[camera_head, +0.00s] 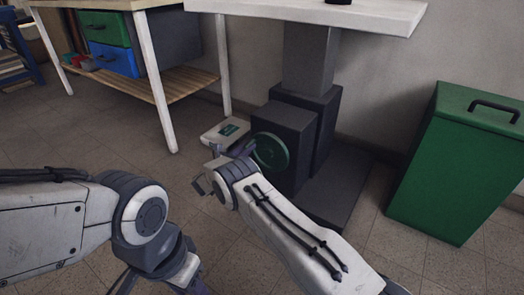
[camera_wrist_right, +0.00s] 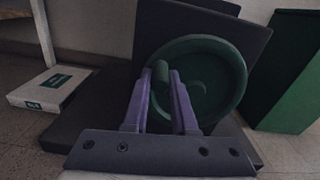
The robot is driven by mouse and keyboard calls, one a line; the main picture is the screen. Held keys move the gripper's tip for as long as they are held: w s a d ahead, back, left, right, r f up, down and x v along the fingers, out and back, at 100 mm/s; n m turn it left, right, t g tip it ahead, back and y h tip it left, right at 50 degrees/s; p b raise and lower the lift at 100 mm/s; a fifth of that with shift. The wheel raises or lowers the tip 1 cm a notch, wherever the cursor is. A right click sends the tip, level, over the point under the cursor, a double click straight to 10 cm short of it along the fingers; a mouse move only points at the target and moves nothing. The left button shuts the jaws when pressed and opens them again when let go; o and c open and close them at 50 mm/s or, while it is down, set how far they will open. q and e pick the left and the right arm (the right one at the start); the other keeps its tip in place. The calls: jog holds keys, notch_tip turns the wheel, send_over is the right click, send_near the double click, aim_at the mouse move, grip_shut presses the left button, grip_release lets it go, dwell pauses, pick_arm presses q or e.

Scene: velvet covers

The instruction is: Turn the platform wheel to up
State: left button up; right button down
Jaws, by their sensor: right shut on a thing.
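The platform wheel is a dark green disc (camera_head: 271,152) on the front of a dark grey box (camera_head: 287,122) under the platform (camera_head: 340,12). In the right wrist view the wheel (camera_wrist_right: 215,75) fills the middle, with a green knob (camera_wrist_right: 160,72) near its left rim. My right gripper (camera_wrist_right: 168,82) has its purple fingers at this knob, shut on it. In the head view the right gripper (camera_head: 245,150) is partly hidden by its own wrist at the wheel's left side. My left arm is at the lower left; its gripper's fingertips are out of the frame.
A white box with a green label (camera_head: 226,130) lies left of the wheel. A green bin with a black handle (camera_head: 455,165) stands at right. A wooden-shelved table (camera_head: 150,90) with green and blue drawers stands at the back left. Floor in front is open.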

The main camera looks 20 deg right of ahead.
jog(key=shift+w+a+r, duration=0.1)
jog(key=shift+a+r, duration=0.15)
jog(key=shift+r, duration=0.3)
jog(key=c, duration=0.9)
grip_release()
jog(key=shift+o, duration=1)
jog(key=shift+d+f, duration=0.15)
jog(key=shift+f, duration=0.05)
jog(key=p+v, duration=0.5)
jog(key=v, duration=0.5)
jog(key=shift+s, duration=0.25)
